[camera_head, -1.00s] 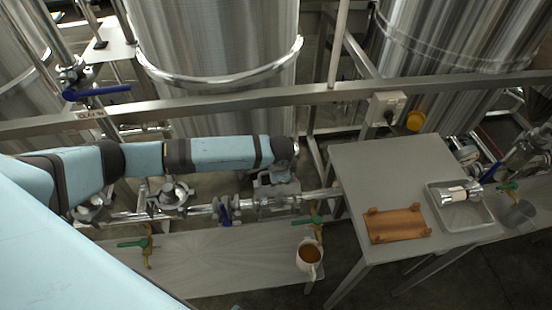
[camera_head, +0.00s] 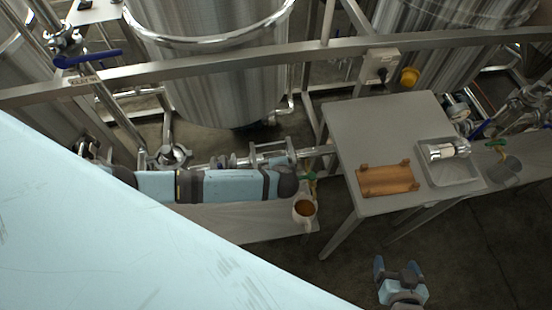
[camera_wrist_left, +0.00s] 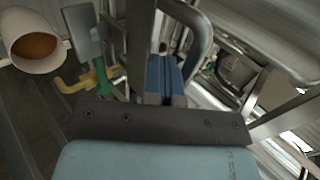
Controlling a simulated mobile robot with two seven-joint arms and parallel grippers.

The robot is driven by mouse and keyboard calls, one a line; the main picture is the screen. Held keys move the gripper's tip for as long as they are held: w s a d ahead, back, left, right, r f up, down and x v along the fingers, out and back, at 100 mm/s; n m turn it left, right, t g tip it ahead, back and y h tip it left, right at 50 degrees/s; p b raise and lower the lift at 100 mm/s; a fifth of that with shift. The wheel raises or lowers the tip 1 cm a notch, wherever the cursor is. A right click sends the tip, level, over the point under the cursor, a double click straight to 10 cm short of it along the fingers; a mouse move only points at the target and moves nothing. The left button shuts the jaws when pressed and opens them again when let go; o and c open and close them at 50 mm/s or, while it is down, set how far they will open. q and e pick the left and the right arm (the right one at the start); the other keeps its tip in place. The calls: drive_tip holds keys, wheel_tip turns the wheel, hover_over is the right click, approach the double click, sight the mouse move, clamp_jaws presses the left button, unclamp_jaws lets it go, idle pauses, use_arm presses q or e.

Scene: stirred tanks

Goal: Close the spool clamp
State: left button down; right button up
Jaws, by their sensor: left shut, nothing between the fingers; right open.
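My left arm (camera_head: 225,187) reaches along the pipe run (camera_head: 265,160) in the head view. Its dark wrist end covers part of the piping, and the fingers are hidden there. In the left wrist view my left gripper (camera_wrist_left: 165,78) shows blue fingers shut together with nothing between them. A curved metal bar (camera_wrist_left: 190,22) stands just beyond and beside the fingers; I cannot tell whether they touch. The spool clamp cannot be made out clearly, and I cannot tell its state. My right gripper (camera_head: 397,268) is open and empty over the floor, in front of the table.
A white mug (camera_head: 305,209) of brown liquid stands on the low bench beside my left wrist; it also shows in the left wrist view (camera_wrist_left: 30,60). A green-handled valve (camera_wrist_left: 102,78) is near the fingers. The grey table (camera_head: 345,125) carries a wooden tray (camera_head: 388,180) and a metal tray (camera_head: 455,175).

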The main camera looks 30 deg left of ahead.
use_arm(q)
drive_tip(key=shift+s+d+f, duration=0.2)
drive_tip(key=shift+s+f, duration=0.05)
drive_tip(key=shift+f, duration=0.2)
use_arm(e)
drive_tip(key=shift+r, duration=0.2)
